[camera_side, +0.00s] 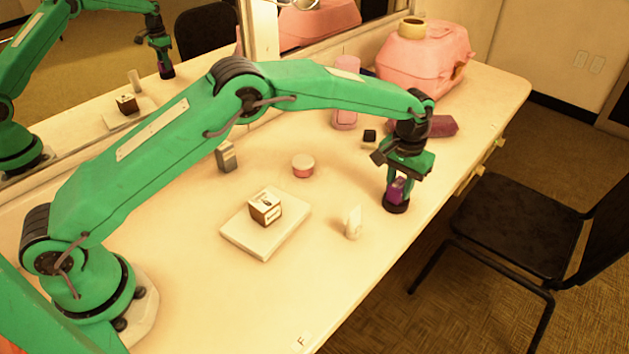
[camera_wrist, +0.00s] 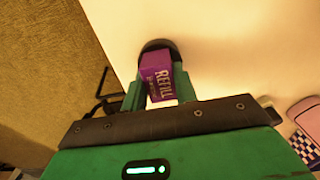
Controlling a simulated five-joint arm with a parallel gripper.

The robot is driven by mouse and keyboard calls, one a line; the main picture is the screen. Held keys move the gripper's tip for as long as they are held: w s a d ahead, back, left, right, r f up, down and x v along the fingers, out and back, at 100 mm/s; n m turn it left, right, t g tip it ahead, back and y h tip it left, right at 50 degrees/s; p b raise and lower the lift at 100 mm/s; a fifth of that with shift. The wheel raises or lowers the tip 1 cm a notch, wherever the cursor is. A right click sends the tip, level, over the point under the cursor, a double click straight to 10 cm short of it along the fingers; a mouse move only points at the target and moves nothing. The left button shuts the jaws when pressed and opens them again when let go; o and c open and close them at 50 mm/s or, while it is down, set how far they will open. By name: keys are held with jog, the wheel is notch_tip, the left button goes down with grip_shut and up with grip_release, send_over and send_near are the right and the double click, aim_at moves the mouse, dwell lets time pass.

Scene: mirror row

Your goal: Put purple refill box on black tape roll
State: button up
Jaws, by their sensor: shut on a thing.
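The purple refill box (camera_side: 397,188) is between the fingers of my gripper (camera_side: 396,186) near the table's front edge in the side view. In the wrist view the box (camera_wrist: 158,76) shows its "REFILL" lettering, and my gripper (camera_wrist: 158,88) is shut on it. The black tape roll (camera_side: 396,206) stands on the table directly under the box, and its dark rim also shows beyond the box in the wrist view (camera_wrist: 156,44). The box's lower end is at the roll's top. Whether it touches the roll I cannot tell.
A small box (camera_side: 265,207) sits on a white slab (camera_side: 246,240). A pale small object (camera_side: 353,221), a round pink tin (camera_side: 303,165), a grey box (camera_side: 226,156) and a black cube (camera_side: 369,136) stand around. A pink case (camera_side: 425,62) is at the back. A chair (camera_side: 520,225) is beside the table.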

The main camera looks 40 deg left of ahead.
aim_at(400, 184)
jog(key=o, duration=0.9)
jog(key=shift+f, duration=0.1)
jog(key=shift+o, duration=0.2)
notch_tip(400, 184, up, 12)
jog(key=shift+r, duration=0.2)
dwell(0.3)
